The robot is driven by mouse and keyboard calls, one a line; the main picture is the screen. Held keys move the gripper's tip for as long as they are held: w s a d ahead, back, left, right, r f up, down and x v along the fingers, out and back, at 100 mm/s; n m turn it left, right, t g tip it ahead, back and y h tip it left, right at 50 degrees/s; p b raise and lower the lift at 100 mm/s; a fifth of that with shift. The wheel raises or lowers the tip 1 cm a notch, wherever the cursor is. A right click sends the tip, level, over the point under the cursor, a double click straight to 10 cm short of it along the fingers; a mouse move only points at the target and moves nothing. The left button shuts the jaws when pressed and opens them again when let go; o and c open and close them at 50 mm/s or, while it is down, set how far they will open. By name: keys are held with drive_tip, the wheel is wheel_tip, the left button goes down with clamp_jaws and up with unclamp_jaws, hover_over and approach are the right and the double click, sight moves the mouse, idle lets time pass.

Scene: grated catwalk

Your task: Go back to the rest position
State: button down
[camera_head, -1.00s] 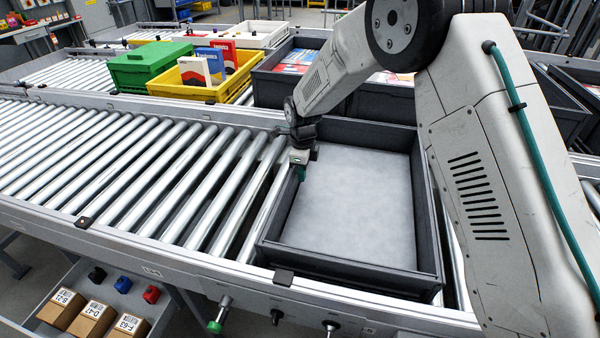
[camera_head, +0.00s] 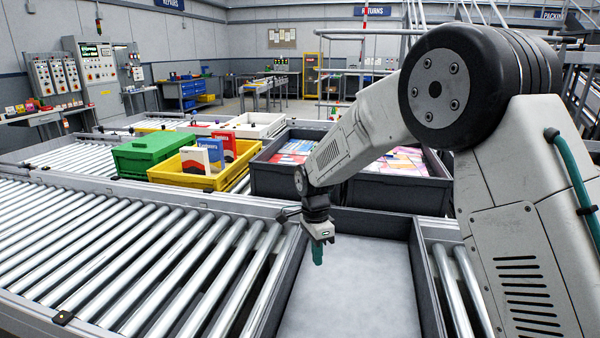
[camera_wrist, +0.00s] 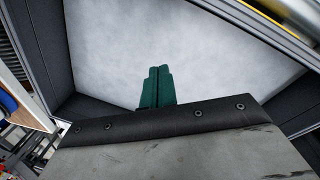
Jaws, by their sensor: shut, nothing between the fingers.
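My gripper (camera_head: 318,254) hangs pointing down over the dark grey tote (camera_head: 428,277) on the roller conveyor. Its green fingers (camera_wrist: 157,88) are together with nothing between them. In the wrist view, the tote's pale grey floor lies beyond the fingertips and looks bare. The near end of the tote is cut off in the head view. My arm reaches in from the right and hides part of the scene behind it.
A green lidded bin (camera_head: 150,155) and a yellow bin (camera_head: 203,179) with boxes stand behind the rollers (camera_head: 120,245). Dark totes with colourful packets (camera_head: 400,167) stand behind my gripper. The rollers to the left are clear. Control cabinets (camera_head: 98,75) stand at the back left.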

drive_tip(key=s+d+r+n+t, duration=0.1)
drive_tip(key=s+d+r+n, duration=0.3)
drive_tip(key=s, duration=0.8)
drive_tip(key=s+d+r+n+t, duration=0.1)
drive_tip(key=s+d+r+n, duration=0.4)
drive_tip(key=s+d+r, duration=0.3)
drive_tip(key=s+d+r+n, duration=0.5)
drive_tip(key=s+d, duration=0.4)
drive_tip(key=s, duration=0.7)
drive_tip(key=shift+s+d+r+t+y, duration=0.3)
drive_tip(key=shift+s+d+r+t, duration=0.1)
drive_tip(key=shift+r, duration=0.4)
